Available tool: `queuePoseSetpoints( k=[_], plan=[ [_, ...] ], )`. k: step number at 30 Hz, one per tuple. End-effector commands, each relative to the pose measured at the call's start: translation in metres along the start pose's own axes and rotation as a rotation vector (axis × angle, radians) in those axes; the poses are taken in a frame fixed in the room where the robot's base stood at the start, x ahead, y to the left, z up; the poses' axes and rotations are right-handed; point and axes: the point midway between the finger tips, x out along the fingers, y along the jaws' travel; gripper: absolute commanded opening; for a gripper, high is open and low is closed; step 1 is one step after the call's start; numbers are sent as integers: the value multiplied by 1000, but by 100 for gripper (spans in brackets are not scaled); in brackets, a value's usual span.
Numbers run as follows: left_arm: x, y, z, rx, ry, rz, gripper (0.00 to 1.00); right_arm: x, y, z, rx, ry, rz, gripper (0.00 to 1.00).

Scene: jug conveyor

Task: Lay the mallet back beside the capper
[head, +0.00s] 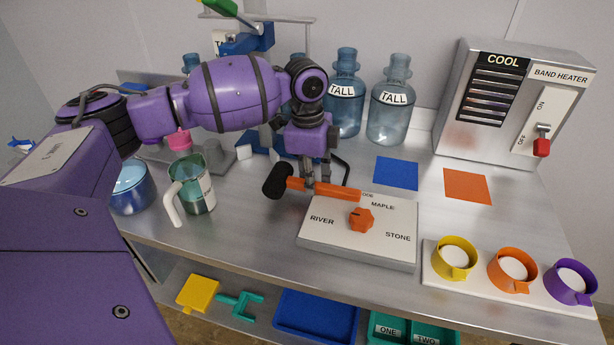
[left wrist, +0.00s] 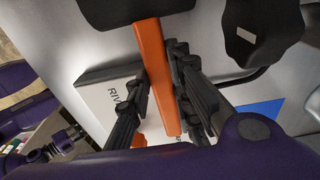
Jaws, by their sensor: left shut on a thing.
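The mallet has a black head (head: 277,181) and an orange handle (head: 340,191). It lies roughly level in the head view, head to the left, its handle end over the back edge of the dial box. My left gripper (head: 318,187) is shut on the handle. In the left wrist view the fingers (left wrist: 160,105) sit on both sides of the orange handle (left wrist: 152,65), and the black head (left wrist: 135,8) is at the top. A blue press with a green lever (head: 245,42), which looks like the capper, stands at the back, partly hidden by my arm. My right gripper is not in view.
The dial box (head: 355,244) is just below the handle. A green jug (head: 196,190) and blue bowl (head: 132,188) stand left. Tall bottles (head: 391,105) line the back. The heater (head: 510,105) and cup tray (head: 440,273) are right. Blue (head: 397,173) and orange (head: 467,186) squares are bare.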

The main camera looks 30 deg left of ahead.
Motion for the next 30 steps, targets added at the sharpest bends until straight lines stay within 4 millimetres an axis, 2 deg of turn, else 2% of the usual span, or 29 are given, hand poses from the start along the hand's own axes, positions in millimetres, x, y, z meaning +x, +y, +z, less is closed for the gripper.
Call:
queuePoseSetpoints(
  k=[12,13,17,26,30],
  plan=[
    [4,-1,0,0,1,-5,0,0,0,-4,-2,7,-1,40],
    [5,-1,0,0,1,-5,23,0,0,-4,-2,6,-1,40],
    [5,-1,0,0,1,-4,39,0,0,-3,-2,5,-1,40],
    [5,-1,0,0,1,-3,39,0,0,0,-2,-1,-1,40],
    [-8,-1,0,0,2,-4,39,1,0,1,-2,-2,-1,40]
  ],
)
